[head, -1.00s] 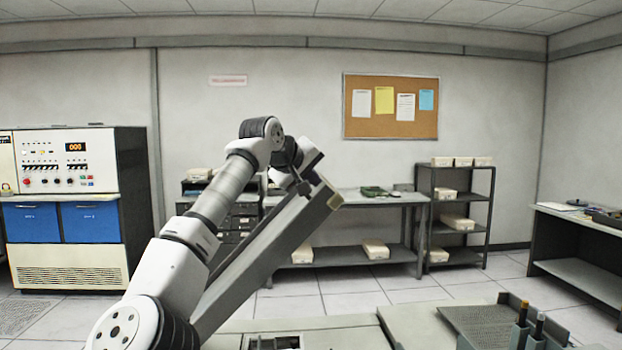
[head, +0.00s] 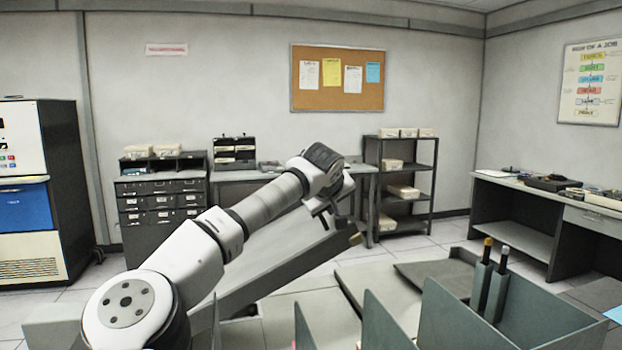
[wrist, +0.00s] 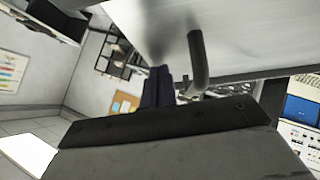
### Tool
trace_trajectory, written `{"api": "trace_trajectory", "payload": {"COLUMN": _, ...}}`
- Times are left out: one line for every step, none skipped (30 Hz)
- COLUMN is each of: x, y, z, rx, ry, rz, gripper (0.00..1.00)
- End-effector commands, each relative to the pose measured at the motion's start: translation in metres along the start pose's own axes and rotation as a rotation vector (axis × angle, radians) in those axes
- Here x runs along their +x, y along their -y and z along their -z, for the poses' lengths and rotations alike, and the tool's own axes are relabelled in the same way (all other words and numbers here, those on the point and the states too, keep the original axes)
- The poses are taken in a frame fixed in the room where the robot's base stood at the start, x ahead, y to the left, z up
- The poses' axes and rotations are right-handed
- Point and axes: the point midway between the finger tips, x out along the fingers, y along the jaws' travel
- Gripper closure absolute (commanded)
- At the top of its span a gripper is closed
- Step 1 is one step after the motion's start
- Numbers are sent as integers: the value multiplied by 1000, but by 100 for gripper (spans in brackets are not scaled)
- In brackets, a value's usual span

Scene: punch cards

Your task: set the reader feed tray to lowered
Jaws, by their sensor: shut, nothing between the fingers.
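The long grey slab that looks like the reader feed tray (head: 280,268) slopes up from lower left to right in the head view, at a shallow tilt. A small yellowish knob (head: 355,239) is at its upper end. My gripper (head: 329,216) is at that upper end, close to the tray; whether it touches is unclear. In the wrist view, my gripper's dark fingers (wrist: 158,88) are together and empty, beside a curved grey bar handle (wrist: 198,62) under a pale grey panel (wrist: 240,35). The tray's lower end is partly hidden behind my arm.
Grey upright dividers (head: 380,322) and a bin with two pens (head: 487,270) stand in the right foreground. A dark flat plate (head: 425,274) lies behind them. A back table (head: 240,176), shelves (head: 400,190) and a side desk (head: 520,190) stand farther off, with open floor between.

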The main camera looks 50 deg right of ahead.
Motion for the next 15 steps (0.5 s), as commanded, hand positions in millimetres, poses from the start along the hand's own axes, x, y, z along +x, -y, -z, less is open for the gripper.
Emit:
{"api": "trace_trajectory", "payload": {"x": 6, "y": -2, "z": -7, "rx": 26, "ry": 0, "rz": 24, "gripper": 100}}
{"api": "trace_trajectory", "payload": {"x": 10, "y": -1, "z": -10, "rx": 37, "ry": -1, "rz": 35, "gripper": 100}}
{"api": "trace_trajectory", "payload": {"x": 14, "y": -1, "z": -15, "rx": 52, "ry": -1, "rz": 49, "gripper": 100}}
{"api": "trace_trajectory", "payload": {"x": 16, "y": 0, "z": -18, "rx": 60, "ry": -2, "rz": 57, "gripper": 100}}
{"api": "trace_trajectory", "payload": {"x": 18, "y": 0, "z": -19, "rx": 67, "ry": -3, "rz": 64, "gripper": 100}}
{"api": "trace_trajectory", "payload": {"x": 20, "y": 1, "z": -21, "rx": 73, "ry": -4, "rz": 70, "gripper": 100}}
{"api": "trace_trajectory", "payload": {"x": 21, "y": 1, "z": -22, "rx": 76, "ry": -5, "rz": 73, "gripper": 100}}
{"api": "trace_trajectory", "payload": {"x": 22, "y": 2, "z": -22, "rx": 78, "ry": -5, "rz": 75, "gripper": 100}}
{"api": "trace_trajectory", "payload": {"x": 22, "y": 2, "z": -23, "rx": 78, "ry": -5, "rz": 75, "gripper": 100}}
{"api": "trace_trajectory", "payload": {"x": 22, "y": 2, "z": -23, "rx": 78, "ry": -5, "rz": 75, "gripper": 100}}
{"api": "trace_trajectory", "payload": {"x": 22, "y": 2, "z": -23, "rx": 78, "ry": -5, "rz": 75, "gripper": 100}}
{"api": "trace_trajectory", "payload": {"x": 22, "y": 2, "z": -23, "rx": 78, "ry": -5, "rz": 75, "gripper": 100}}
{"api": "trace_trajectory", "payload": {"x": 22, "y": 2, "z": -23, "rx": 78, "ry": -5, "rz": 75, "gripper": 100}}
{"api": "trace_trajectory", "payload": {"x": 22, "y": 2, "z": -23, "rx": 77, "ry": -5, "rz": 74, "gripper": 100}}
{"api": "trace_trajectory", "payload": {"x": 22, "y": 2, "z": -23, "rx": 77, "ry": -5, "rz": 74, "gripper": 100}}
